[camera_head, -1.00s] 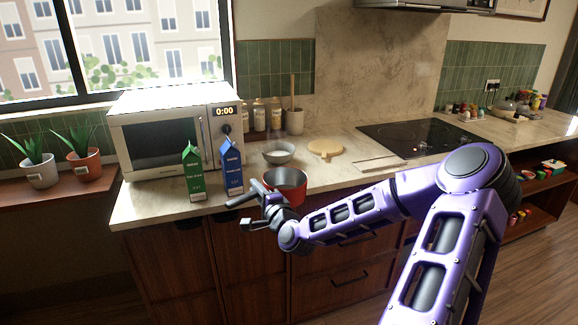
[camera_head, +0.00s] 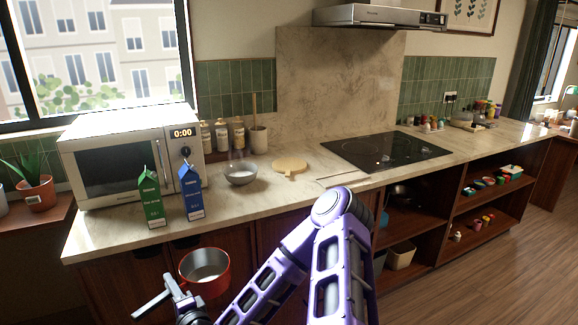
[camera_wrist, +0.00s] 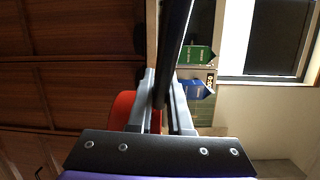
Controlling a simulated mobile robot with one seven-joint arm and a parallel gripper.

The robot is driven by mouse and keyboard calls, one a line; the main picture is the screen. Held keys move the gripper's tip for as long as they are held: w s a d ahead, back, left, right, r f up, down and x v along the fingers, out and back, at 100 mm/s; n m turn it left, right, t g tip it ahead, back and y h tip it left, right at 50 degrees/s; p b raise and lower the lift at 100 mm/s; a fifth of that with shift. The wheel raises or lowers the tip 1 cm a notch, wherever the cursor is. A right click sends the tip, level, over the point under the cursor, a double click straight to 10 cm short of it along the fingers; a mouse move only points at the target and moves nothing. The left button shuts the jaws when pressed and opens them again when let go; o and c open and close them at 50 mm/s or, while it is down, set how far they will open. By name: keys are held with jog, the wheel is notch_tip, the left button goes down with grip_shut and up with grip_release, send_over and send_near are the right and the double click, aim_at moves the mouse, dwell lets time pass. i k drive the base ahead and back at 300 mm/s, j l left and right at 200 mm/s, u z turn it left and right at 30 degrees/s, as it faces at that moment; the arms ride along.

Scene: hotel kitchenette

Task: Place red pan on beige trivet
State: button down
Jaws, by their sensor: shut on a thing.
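The red pan (camera_head: 222,274) is in front of the counter's front edge, low in the head view, with its pale inside facing up. My gripper (camera_head: 176,294) is shut on the pan's dark handle, to the left of the pan body. In the wrist view my gripper (camera_wrist: 162,100) has the dark handle (camera_wrist: 174,45) between its fingers, and part of the red pan (camera_wrist: 122,108) shows on the left. The beige trivet (camera_head: 290,166) lies flat on the counter, bare, up and to the right of the pan, well apart from it.
A grey bowl (camera_head: 240,173) stands just left of the trivet. Green (camera_head: 152,200) and blue (camera_head: 191,194) cartons stand before the microwave (camera_head: 120,160). A pale flat board (camera_head: 343,179) and the black cooktop (camera_head: 385,151) are to the right. The front counter strip is clear.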

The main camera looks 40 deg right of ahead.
aim_at(288, 171)
jog(key=l, duration=0.4)
jog(key=k+l+u, duration=0.15)
jog(key=l, duration=0.65)
jog(key=k+l+u, duration=0.15)
jog(key=l, duration=0.65)
jog(key=k+l+u, duration=0.1)
jog(key=l, duration=0.3)
jog(key=k+l+u, duration=0.1)
jog(key=l, duration=0.3)
jog(key=k+l, duration=0.2)
jog(key=l, duration=0.15)
jog(key=u, duration=0.05)
